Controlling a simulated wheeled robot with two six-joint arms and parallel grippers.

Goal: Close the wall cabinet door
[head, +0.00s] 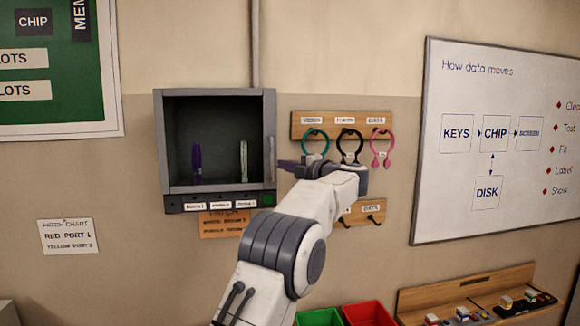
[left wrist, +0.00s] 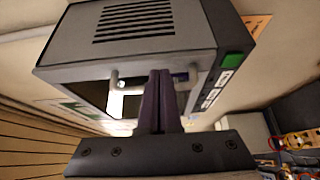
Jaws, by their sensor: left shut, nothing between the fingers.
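The grey wall cabinet (head: 215,95) hangs on the wall left of the middle in the head view. Its dark inside shows through the front, with a purple item (head: 197,163) and a pale green item (head: 243,160) standing in it. A pale upright door handle (head: 270,157) is at the front's right side; it also shows in the left wrist view (left wrist: 114,80), partly behind my fingers. The door looks flush or nearly so; I cannot tell whether a gap remains. My left gripper (head: 284,165) is shut and empty, its purple fingers (left wrist: 158,85) close to the handle. Contact is unclear.
A wooden rack (head: 300,128) with looped cables hangs right of the cabinet, behind my left gripper. A strip with labels and a green button (head: 267,200) runs below the cabinet front. Green (head: 318,318) and red (head: 368,315) bins are below. A whiteboard (head: 500,215) is at right.

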